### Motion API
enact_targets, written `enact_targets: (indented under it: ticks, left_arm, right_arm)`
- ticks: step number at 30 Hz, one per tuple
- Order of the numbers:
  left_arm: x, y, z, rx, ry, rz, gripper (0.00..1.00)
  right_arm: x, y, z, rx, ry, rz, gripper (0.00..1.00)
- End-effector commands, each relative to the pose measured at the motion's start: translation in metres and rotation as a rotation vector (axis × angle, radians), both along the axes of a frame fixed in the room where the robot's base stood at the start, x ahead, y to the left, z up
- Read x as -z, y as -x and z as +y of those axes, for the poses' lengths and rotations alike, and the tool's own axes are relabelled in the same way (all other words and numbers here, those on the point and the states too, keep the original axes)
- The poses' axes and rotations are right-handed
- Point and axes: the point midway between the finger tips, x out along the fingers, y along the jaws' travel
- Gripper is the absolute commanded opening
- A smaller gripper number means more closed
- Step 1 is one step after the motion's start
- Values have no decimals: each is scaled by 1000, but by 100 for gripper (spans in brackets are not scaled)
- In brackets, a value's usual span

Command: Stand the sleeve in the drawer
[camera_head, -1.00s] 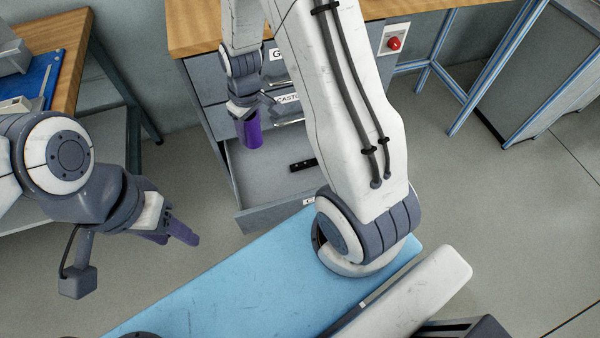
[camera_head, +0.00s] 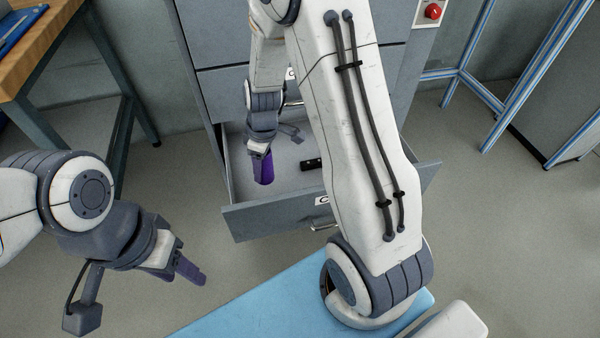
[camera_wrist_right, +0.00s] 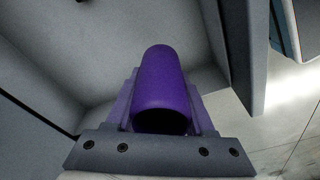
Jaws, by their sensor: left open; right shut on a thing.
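The sleeve (camera_head: 264,170) is a purple tube held by my right gripper (camera_head: 260,152) over the open grey drawer (camera_head: 275,222). In the right wrist view the sleeve (camera_wrist_right: 160,88) lies between the purple fingers (camera_wrist_right: 163,112), its round open end facing the camera. In the head view the sleeve looks roughly upright and within the drawer's outline; I cannot tell whether its lower end touches the drawer floor. My left gripper (camera_head: 180,264) is open and empty, left of the drawer and apart from it.
A small black object (camera_head: 311,164) lies on the drawer floor, right of the sleeve. The drawer's side walls and front panel surround the sleeve. A blue padded surface (camera_head: 265,300) is in the foreground. A wooden-topped bench (camera_head: 40,60) stands at left.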

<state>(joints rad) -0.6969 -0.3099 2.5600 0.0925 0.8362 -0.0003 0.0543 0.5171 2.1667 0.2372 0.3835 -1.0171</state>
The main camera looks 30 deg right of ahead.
Motion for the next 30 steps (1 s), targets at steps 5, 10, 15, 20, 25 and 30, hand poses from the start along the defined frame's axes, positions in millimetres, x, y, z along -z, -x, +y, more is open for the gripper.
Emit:
enact_targets:
  ticks: [5, 10, 15, 20, 25, 30]
  left_arm:
    - [18, 0, 0, 0, 0, 0, 50]
    - [27, 0, 0, 0, 0, 0, 50]
    - [40, 0, 0, 0, 0, 0, 50]
    - [52, 0, 0, 0, 0, 0, 50]
    - [50, 0, 0, 0, 0, 0, 50]
    - [53, 0, 0, 0, 0, 0, 50]
  right_arm:
    - [32, 1, 0, 0, 1, 4, 0]
    - [52, 0, 0, 0, 0, 1, 0]
    - [75, 1, 0, 1, 0, 4, 0]
    - [98, 0, 0, 1, 0, 1, 0]
    - [96, 0, 0, 0, 0, 0, 0]
    - [99, 0, 0, 0, 0, 0, 0]
